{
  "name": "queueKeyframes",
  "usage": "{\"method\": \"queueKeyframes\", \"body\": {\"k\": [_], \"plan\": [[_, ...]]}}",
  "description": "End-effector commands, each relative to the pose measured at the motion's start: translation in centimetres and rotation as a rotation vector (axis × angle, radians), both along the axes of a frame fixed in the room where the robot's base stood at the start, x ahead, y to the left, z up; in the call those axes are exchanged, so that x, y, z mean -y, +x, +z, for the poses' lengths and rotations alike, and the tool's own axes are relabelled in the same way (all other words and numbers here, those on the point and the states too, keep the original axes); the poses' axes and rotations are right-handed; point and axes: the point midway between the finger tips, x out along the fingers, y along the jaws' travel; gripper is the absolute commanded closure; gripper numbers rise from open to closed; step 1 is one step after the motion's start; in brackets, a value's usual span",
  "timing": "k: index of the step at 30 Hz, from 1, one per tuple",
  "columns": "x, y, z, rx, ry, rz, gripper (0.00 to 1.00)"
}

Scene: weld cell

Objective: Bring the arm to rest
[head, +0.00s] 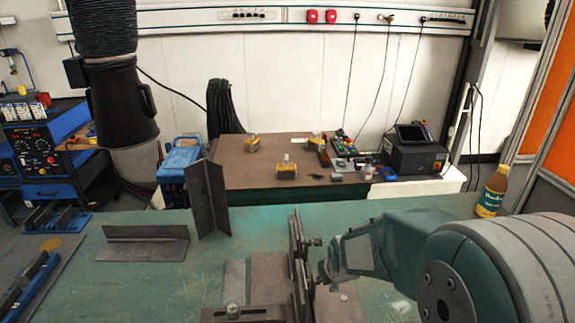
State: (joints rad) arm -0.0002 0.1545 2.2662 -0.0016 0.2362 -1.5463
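My arm (500,265) comes in from the right edge, large and close to the camera, in grey and teal. It reaches left, low over the green table (120,275). My gripper (328,265) is at its left end, just right of an upright dark metal plate fixture (298,255). I cannot tell whether the gripper touches the fixture. The fingers are seen side-on and partly overlap, so their opening and anything between them are unclear.
Dark angle pieces, one standing (207,197) and one lying (145,242), are left of the fixture. A bottle (492,190) stands behind my arm at the right. A brown-topped bench (225,175) with tools is behind. The table between the lying angle and fixture is mostly clear.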

Motion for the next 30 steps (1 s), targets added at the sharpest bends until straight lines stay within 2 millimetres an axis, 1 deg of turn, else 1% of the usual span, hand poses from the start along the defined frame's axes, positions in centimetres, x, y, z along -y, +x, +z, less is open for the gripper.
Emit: {"method": "queueKeyframes", "body": {"k": [2,5,9,15,18,24,27,30], "plan": [[0.0,-0.6,1.3,0.007,0.027,-0.052,0.31],[0.0,-2.1,3.6,0.011,0.090,-0.170,0.31],[0.0,-4.7,6.7,0.012,0.191,-0.357,0.31],[0.0,-8.9,10.3,0.013,0.333,-0.624,0.31],[0.0,-11.1,11.8,0.014,0.404,-0.758,0.31],[0.0,-15.8,14.2,0.013,0.546,-1.024,0.31],[0.0,-18.1,15.0,0.012,0.615,-1.153,0.31],[0.0,-20.0,15.5,0.012,0.673,-1.261,0.31]]}}
